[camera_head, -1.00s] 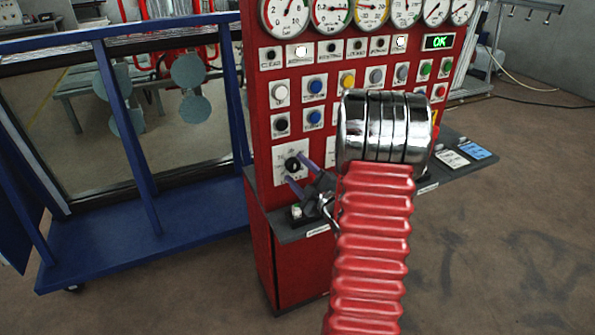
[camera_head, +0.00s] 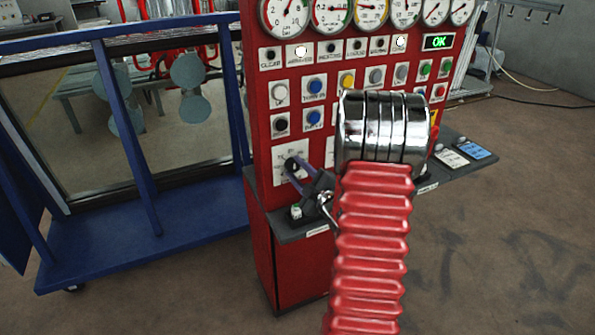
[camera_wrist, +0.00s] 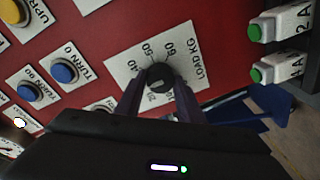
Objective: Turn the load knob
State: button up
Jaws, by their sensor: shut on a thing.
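The load knob (camera_wrist: 159,78) is a black round dial on a white plate (camera_wrist: 128,62) marked "LOAD KG" with a number scale, set in the red panel. My gripper (camera_wrist: 157,90) is shut on the knob, with one finger on each side of it in the wrist view. In the head view the knob (camera_head: 292,164) sits low on the left of the panel, and my gripper (camera_head: 296,173) reaches it from the right. My red and chrome arm hides part of the panel in the head view.
Blue and other coloured buttons (camera_head: 314,118) sit above the knob, below a row of gauges (camera_head: 330,12). A grey shelf (camera_head: 285,228) juts out beneath it. A blue frame (camera_head: 150,215) stands left of the panel.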

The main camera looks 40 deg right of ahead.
jog(key=shift+a+f+m, duration=0.1)
jog(key=shift+f+m, duration=0.05)
jog(key=shift+m, duration=0.35)
jog(key=m, duration=0.2)
jog(key=shift+m, duration=0.4)
jog(key=m, duration=0.3)
jog(key=shift+f+m, duration=0.1)
jog(key=shift+m, duration=0.2)
jog(key=m, duration=0.3)
jog(key=shift+m+t, duration=0.3)
jog(key=shift+m, duration=0.1)
jog(key=shift+m+h, duration=0.5)
jog(key=shift+m, duration=1.6)
jog(key=o, duration=1.1)
jog(key=shift+c, duration=0.2)
